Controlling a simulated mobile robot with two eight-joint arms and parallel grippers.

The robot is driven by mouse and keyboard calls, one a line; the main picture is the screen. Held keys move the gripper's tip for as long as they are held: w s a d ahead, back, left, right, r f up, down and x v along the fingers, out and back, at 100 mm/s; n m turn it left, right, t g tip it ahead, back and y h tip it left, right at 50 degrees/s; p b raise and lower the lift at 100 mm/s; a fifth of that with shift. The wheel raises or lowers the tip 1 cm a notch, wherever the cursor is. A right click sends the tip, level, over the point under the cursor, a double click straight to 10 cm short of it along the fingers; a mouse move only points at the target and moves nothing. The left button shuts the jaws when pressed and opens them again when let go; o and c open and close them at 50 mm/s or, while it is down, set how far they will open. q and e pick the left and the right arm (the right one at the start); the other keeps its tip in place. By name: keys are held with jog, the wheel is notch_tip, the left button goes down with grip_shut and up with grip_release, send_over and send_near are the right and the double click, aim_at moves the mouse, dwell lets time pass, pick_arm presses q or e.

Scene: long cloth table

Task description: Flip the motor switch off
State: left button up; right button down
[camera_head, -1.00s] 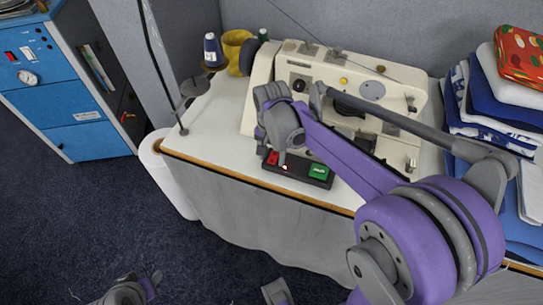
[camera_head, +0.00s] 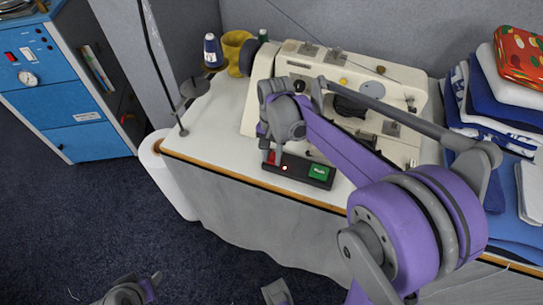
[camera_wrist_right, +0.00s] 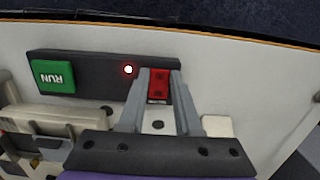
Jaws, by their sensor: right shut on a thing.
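The dark switch box (camera_head: 300,170) sits on the white table in front of the sewing machine. It carries a green RUN button (camera_head: 318,172), a small lit red light (camera_head: 285,168) and a red switch (camera_head: 271,156). In the right wrist view the red switch (camera_wrist_right: 159,86) lies between the fingers of my right gripper (camera_wrist_right: 159,74), one finger along each side. The green button (camera_wrist_right: 53,73) and glowing light (camera_wrist_right: 128,69) are clear of the fingers. In the head view my right gripper (camera_head: 272,157) partly hides the switch.
The cream sewing machine (camera_head: 290,66) stands just behind the box. Thread spools (camera_head: 212,50) and a yellow cup (camera_head: 233,52) are at the back left. Folded cloths (camera_head: 485,110) are piled at the right. The table's front edge (camera_head: 215,180) is close to the box.

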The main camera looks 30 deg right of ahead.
jog(key=shift+w+d+g+y, duration=0.15)
jog(key=shift+g+y, duration=0.55)
jog(key=c, duration=0.6)
grip_release()
jog(key=shift+r, duration=0.15)
jog(key=v, duration=1)
jog(key=shift+d+r+p, duration=0.15)
jog(key=shift+r+p, duration=0.15)
jog(key=shift+p, duration=0.1)
